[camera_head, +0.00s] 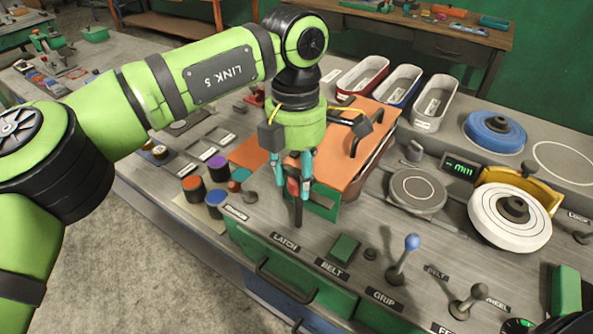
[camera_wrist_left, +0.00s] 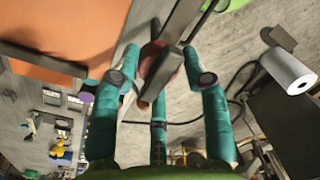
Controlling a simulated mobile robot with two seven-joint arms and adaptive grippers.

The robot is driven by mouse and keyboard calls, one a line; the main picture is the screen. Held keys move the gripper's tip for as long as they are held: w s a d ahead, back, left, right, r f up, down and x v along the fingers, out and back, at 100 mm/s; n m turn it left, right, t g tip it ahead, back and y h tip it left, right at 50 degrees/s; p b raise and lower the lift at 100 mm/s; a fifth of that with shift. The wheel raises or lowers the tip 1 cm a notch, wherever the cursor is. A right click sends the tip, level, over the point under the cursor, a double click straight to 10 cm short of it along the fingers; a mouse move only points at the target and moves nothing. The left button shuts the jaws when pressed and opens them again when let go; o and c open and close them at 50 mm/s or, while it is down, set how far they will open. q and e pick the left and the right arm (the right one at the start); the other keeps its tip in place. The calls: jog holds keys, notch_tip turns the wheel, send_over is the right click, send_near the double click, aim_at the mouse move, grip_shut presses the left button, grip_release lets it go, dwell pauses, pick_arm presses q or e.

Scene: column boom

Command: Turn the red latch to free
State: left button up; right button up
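My left gripper (camera_head: 291,180) points down in front of the orange-topped box, above the bench by the LATCH label (camera_head: 285,242). Its teal fingers stand apart on either side of a small red part (camera_head: 293,187), which looks like the red latch. A dark upright bar shows just below it. In the left wrist view my gripper (camera_wrist_left: 160,60) has its fingertips on both sides of the red part (camera_wrist_left: 160,62), with a grey-brown bar crossing it. I cannot tell whether the fingers touch it. The fingers partly hide the latch in the head view. My right gripper is not in view.
The orange-topped box (camera_head: 345,165) with a black handle stands close behind my gripper. Several coloured knobs (camera_head: 216,198) lie to its left. A blue-tipped lever (camera_head: 404,258) and a green button (camera_head: 344,248) are at front right.

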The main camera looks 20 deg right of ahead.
pick_arm(q)
jog(key=shift+o, duration=0.4)
jog(key=shift+d, duration=0.2)
notch_tip(320, 180, up, 12)
jog(key=shift+w, duration=0.35)
